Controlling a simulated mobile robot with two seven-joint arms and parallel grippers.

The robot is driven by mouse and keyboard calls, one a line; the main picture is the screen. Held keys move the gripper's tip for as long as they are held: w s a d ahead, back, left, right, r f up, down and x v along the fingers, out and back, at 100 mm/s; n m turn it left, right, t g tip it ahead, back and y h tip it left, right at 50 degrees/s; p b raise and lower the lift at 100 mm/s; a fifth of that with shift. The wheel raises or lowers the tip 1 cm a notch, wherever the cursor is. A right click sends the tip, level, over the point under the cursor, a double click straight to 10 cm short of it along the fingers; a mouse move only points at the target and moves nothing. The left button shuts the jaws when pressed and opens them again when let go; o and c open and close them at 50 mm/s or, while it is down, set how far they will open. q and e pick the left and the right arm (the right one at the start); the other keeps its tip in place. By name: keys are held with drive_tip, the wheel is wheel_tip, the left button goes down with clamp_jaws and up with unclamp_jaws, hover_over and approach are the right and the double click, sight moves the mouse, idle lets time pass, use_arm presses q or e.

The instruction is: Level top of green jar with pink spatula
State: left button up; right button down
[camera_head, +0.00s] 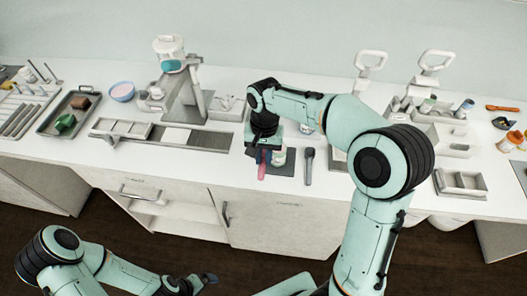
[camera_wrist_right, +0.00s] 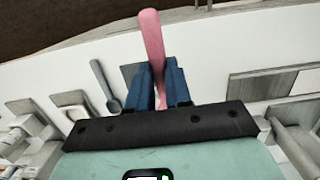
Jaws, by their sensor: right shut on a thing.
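My right gripper (camera_head: 263,157) is over the front part of the counter and shut on the pink spatula (camera_head: 262,173). In the right wrist view the pink spatula (camera_wrist_right: 151,35) is between the blue fingers of the right gripper (camera_wrist_right: 160,68), its rounded end pointing toward the counter's front edge. A small pale green jar (camera_head: 280,156) stands on a dark mat just right of the gripper, partly covered by it. Whether the spatula touches the jar cannot be told. My left gripper (camera_head: 205,280) is low at the bottom, away from the counter; its jaws are unclear.
A dark grey spoon (camera_head: 309,168) lies right of the jar; it also shows in the right wrist view (camera_wrist_right: 104,85). A long grey tray (camera_head: 125,127), a blue bowl (camera_head: 122,91) and a mill stand (camera_head: 187,100) are to the left. A divided tray (camera_head: 461,182) is at right.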

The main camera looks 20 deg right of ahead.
drive_tip(key=shift+f+b, duration=0.35)
drive_tip(key=shift+f, duration=1)
use_arm(q)
drive_tip(key=shift+s+f+b, duration=0.85)
drive_tip(key=shift+s+f, duration=0.8)
drive_tip(key=shift+s, duration=0.25)
use_arm(e)
drive_tip(key=shift+s+d, duration=1.85)
drive_tip(key=shift+d, duration=1.15)
drive_tip(key=shift+w+a+r+p, duration=0.1)
drive_tip(key=shift+w+a+p, duration=0.2)
drive_tip(key=shift+w+a, duration=0.55)
drive_tip(key=shift+w+a+p, duration=0.35)
drive_tip(key=shift+w+a, duration=0.1)
drive_tip(key=shift+a, duration=0.75)
drive_tip(key=shift+w+a+r+p, duration=0.1)
drive_tip(key=shift+w+a+p, duration=0.2)
drive_tip(key=shift+w+a, duration=0.55)
drive_tip(key=shift+s+a+r+p, duration=0.1)
drive_tip(key=shift+s+r+p, duration=0.1)
drive_tip(key=shift+r, duration=0.45)
drive_tip(key=shift+s+a+r+p, duration=0.1)
drive_tip(key=shift+r+p, duration=0.05)
drive_tip(key=shift+r, duration=0.45)
use_arm(q)
drive_tip(key=shift+w+r, duration=1.65)
drive_tip(key=shift+w, duration=0.2)
use_arm(e)
drive_tip(key=shift+r, duration=1.15)
drive_tip(key=shift+d, duration=0.1)
